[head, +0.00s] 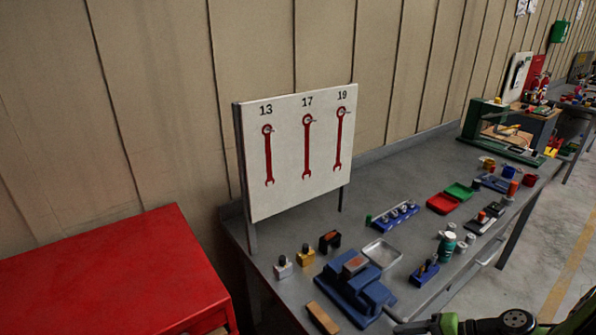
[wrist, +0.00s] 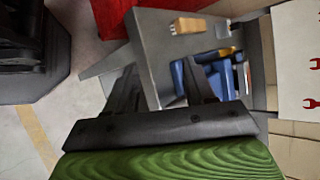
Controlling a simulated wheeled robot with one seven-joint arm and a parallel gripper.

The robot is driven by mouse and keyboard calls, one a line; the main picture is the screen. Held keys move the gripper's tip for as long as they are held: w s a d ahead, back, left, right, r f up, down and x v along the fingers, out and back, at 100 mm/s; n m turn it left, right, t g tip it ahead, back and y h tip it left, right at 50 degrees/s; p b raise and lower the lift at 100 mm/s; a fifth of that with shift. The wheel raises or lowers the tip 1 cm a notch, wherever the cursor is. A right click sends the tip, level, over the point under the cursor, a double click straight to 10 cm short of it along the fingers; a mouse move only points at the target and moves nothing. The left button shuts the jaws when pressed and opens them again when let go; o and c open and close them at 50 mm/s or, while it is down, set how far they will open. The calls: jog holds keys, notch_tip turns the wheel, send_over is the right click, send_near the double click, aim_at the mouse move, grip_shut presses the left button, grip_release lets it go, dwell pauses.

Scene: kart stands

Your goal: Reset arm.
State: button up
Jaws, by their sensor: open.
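My gripper (wrist: 162,78) is open in the wrist view, its two dark fingers apart with nothing between them. The grey workbench (wrist: 160,52) lies beyond the fingers, with a wooden block (wrist: 187,25) and a blue fixture (wrist: 221,78) on it. In the head view my green and black arm shows at the bottom right edge, in front of the bench. Most of the arm is cut off by the frame there.
A white board (head: 290,190) with red wrench outlines stands on the workbench (head: 385,200). The blue fixture (head: 350,297), a metal tray (head: 382,253) and a green bottle (head: 446,247) are near the front. A red cabinet (head: 110,275) is at left.

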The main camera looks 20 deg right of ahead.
jog(key=a+r+n+g+h, duration=0.6)
jog(key=a+r, duration=0.4)
jog(key=a, duration=0.3)
jog(key=s+a+r+n+t+h, duration=0.2)
jog(key=s+a+r+n+t, duration=0.3)
jog(key=s+a+r+n, duration=0.1)
jog(key=s+r, duration=0.1)
jog(key=s, duration=0.1)
jog(key=shift+s+a+r+n+h, duration=0.15)
jog(key=shift+s+r+n+h, duration=0.15)
jog(key=shift+s+h, duration=0.1)
